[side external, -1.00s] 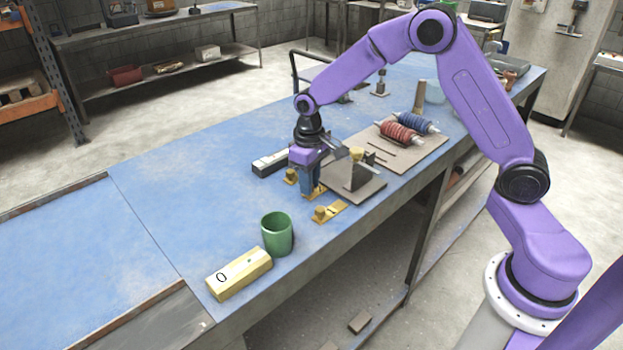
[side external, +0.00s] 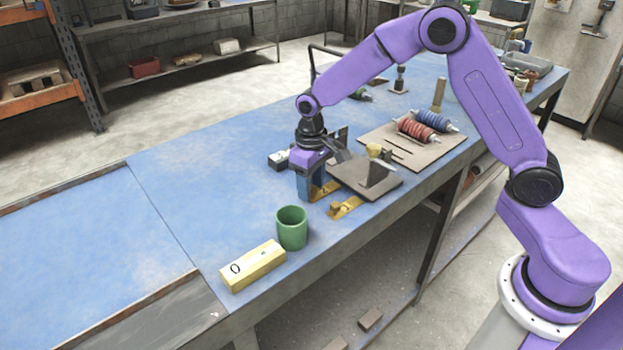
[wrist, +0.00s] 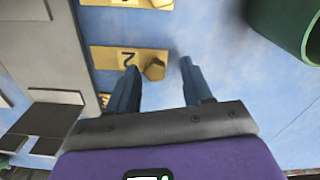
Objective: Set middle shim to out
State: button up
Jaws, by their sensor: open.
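Three brass shim plates with knobs lie in a row beside a grey plate fixture (side external: 366,180). The middle shim (wrist: 118,58), marked 2, lies flat in the wrist view, with its knob (wrist: 154,69) at its right end. Another shim (wrist: 130,3) is at the top edge, and a third (wrist: 104,99) is mostly hidden behind my left finger. In the side view the nearest shim (side external: 347,206) shows clearly. My gripper (wrist: 160,65) is open, its fingertips on either side of the middle knob with visible gaps. Whether they touch it is unclear.
A green cup (side external: 292,228) and a pale yellow block (side external: 253,266) stand near the bench's front edge. Red (side external: 416,130) and blue (side external: 431,120) rollers lie on a board (side external: 440,143) to the right. The blue bench top (side external: 215,170) is clear to the left.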

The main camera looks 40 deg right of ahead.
notch_tip(320, 180, up, 18)
jog(key=shift+f, duration=0.25)
dwell(0.3)
jog(key=s+a+f+n, duration=0.2)
jog(key=s+n, duration=0.3)
jog(key=s, duration=1.1)
jog(key=s+d+f+n, duration=0.2)
jog(key=s+d, duration=0.1)
jog(key=s, duration=0.5)
jog(key=s+d+f+n, duration=0.2)
jog(key=s+d+f, duration=0.1)
jog(key=s, duration=0.5)
jog(key=shift+s+d+f+n, duration=0.15)
jog(key=shift+s+d+n, duration=0.15)
jog(key=shift+s+d, duration=0.05)
